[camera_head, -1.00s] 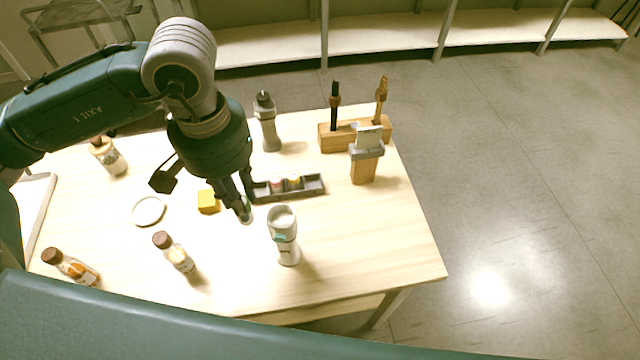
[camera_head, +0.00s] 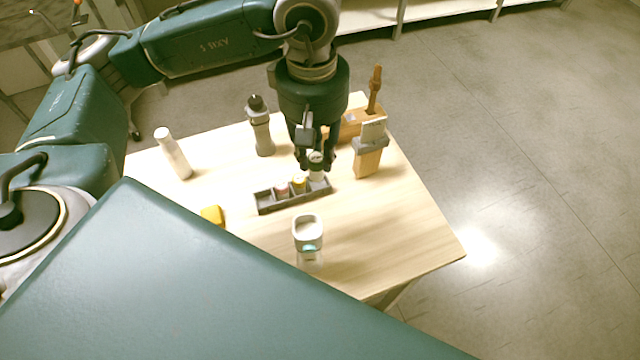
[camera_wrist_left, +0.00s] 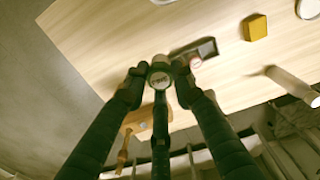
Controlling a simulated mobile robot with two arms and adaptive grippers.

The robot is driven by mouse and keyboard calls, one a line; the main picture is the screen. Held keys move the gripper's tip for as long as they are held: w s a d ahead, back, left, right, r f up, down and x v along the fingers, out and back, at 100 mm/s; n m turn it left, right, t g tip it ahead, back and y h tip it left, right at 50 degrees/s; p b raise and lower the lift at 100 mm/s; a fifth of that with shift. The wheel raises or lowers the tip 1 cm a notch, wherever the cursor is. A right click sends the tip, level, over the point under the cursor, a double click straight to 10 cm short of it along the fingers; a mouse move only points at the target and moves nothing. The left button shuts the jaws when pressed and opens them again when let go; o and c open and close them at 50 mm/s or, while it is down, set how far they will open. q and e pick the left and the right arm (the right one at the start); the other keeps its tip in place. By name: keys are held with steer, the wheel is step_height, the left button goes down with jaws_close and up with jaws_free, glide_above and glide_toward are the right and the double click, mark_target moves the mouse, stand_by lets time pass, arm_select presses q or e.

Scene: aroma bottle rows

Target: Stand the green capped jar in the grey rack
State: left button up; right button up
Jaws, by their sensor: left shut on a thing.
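The small white jar (camera_head: 316,174) is held between the fingers of my left gripper (camera_head: 315,163). Its round cap (camera_wrist_left: 160,78) with a green rim and dark lettering faces the left wrist camera. The grey rack (camera_head: 264,208) lies on the table, long and low with compartments. A pink-capped jar and a yellow-capped jar stand in it. The held jar is at the rack's right end; whether its base touches the rack I cannot tell. The rack also shows in the wrist view (camera_wrist_left: 208,47), partly hidden by the gripper. My right gripper is out of view.
A wooden holder (camera_head: 350,126) and a wooden block with a grey collar (camera_head: 367,160) stand close right of my gripper. A grey bottle (camera_head: 260,131) is behind left. A white container (camera_head: 308,232), yellow block (camera_head: 211,215) and white cylinder (camera_head: 173,154) surround the rack.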

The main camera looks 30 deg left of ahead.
arm_select(q)
steer(key=n, duration=0.2)
steer(key=w+n, duration=0.1)
steer(key=n, duration=0.1)
steer(key=shift+w+r+n, duration=0.15)
steer(key=shift+r+n, duration=0.05)
steer(key=shift+n, duration=0.1)
steer(key=w+a+r+n, duration=0.1)
steer(key=w+a+n, duration=0.15)
steer(key=n, duration=1.35)
steer(key=w+a+r+n, duration=0.1)
steer(key=w+n, duration=0.3)
steer(key=n, duration=1.2)
step_height(320, 180, down, 20)
steer(key=p, duration=0.4)
steer(key=shift+w+a+r, duration=0.15)
steer(key=shift+f, duration=0.2)
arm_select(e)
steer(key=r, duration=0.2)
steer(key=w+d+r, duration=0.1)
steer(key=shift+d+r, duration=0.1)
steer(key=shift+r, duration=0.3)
